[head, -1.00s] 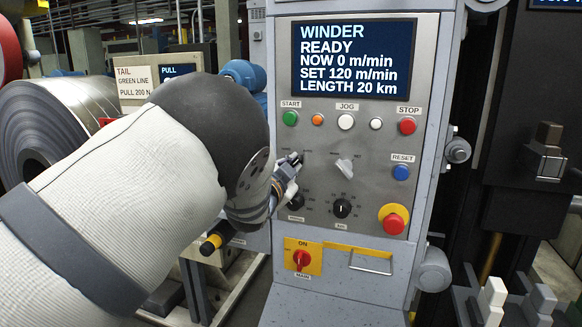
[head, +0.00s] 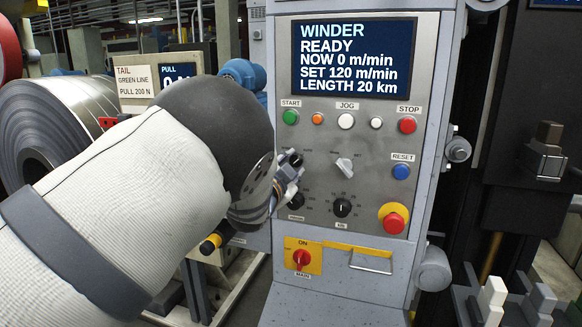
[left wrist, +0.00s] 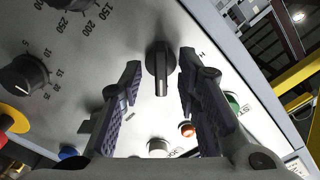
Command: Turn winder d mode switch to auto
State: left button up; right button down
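A black rotary switch (left wrist: 160,68) with a pale pointer line stands on the grey panel, between my left gripper's fingers in the left wrist view. In the head view the switch (head: 292,158) shows just past the fingertips; its small labels are hard to read. My left gripper (head: 287,181) is open at the panel. In the left wrist view its two fingers (left wrist: 158,82) stand on either side of the switch, with a visible gap at each side. I cannot tell whether the pads touch it. My right gripper is not in view.
A pale switch (head: 344,166) sits to the right. Above are the green start button (head: 290,118), other buttons and the winder display (head: 352,57). Below are black dials (head: 342,208), a red emergency button (head: 393,222) and the red main switch (head: 302,259).

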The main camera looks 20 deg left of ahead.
pick_arm(q)
jog(key=shift+r, duration=0.1)
notch_tip(320, 180, up, 10)
dwell(0.4)
